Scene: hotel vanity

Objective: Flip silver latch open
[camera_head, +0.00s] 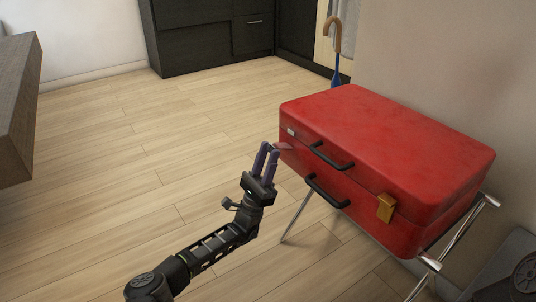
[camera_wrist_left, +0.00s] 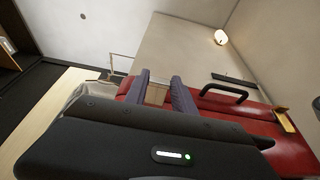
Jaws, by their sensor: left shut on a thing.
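The red suitcase (camera_head: 385,145) stands with its lid closed on a folding rack. The silver latch (camera_head: 283,147) is at the left end of its front. Its small flap sticks out from the suitcase front and reflects red. A small pale plate (camera_head: 291,132) sits just above it. My left gripper (camera_head: 268,147) is at this flap, its two purple-grey fingers shut on it. In the left wrist view the flap (camera_wrist_left: 156,95) shows as a tan, shiny piece between the fingertips. My right gripper is not in view.
A gold latch (camera_head: 386,208) lies flat at the right of the suitcase front. Black handles (camera_head: 331,157) stick out between the latches. A chrome rack (camera_head: 459,236) carries the suitcase. An umbrella (camera_head: 333,40) hangs behind. The wooden floor at left is clear.

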